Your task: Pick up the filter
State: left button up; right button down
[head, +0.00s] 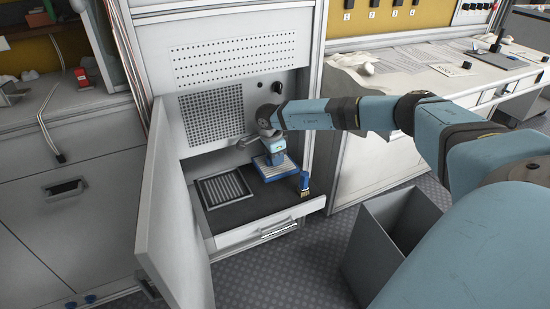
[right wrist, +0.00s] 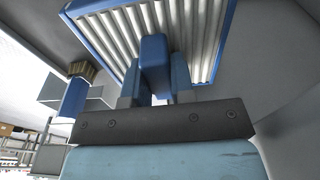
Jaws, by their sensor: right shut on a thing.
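The filter (head: 268,174) is a flat square with a blue frame and white pleats. It is in the open cabinet, at the right of the dark shelf. In the right wrist view the filter (right wrist: 204,42) fills the upper middle, with a blue handle standing out toward me. My right gripper (head: 275,152) is above the filter. In the right wrist view its fingers (right wrist: 153,84) are shut on that handle, one on each side. I cannot tell whether the filter's underside touches the shelf. My left gripper is not in view.
A framed grille (head: 224,188) lies left of the filter on the dark shelf (head: 255,211). A blue brush-like item (head: 303,184) stands close on the right. The cabinet door (head: 172,215) hangs open at the left. A grey bin (head: 372,248) stands on the floor.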

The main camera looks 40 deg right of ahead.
notch_tip(320, 180, up, 4)
jog(key=shift+r+p, duration=0.1)
jog(key=shift+p, duration=0.65)
jog(key=shift+s+a+r+p, duration=0.1)
jog(key=shift+a+r+p, duration=0.25)
jog(key=shift+a, duration=0.1)
pick_arm(q)
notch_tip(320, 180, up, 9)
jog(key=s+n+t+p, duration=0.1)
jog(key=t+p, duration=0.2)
jog(key=p, duration=0.1)
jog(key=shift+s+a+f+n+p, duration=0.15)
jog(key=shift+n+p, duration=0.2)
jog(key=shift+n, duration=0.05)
pick_arm(e)
jog(key=s+a, duration=0.2)
jog(key=a, duration=0.7)
jog(key=s+a, duration=0.3)
jog(key=a, duration=0.6)
jog(key=shift+s+f, duration=0.15)
jog(key=shift+f, duration=0.1)
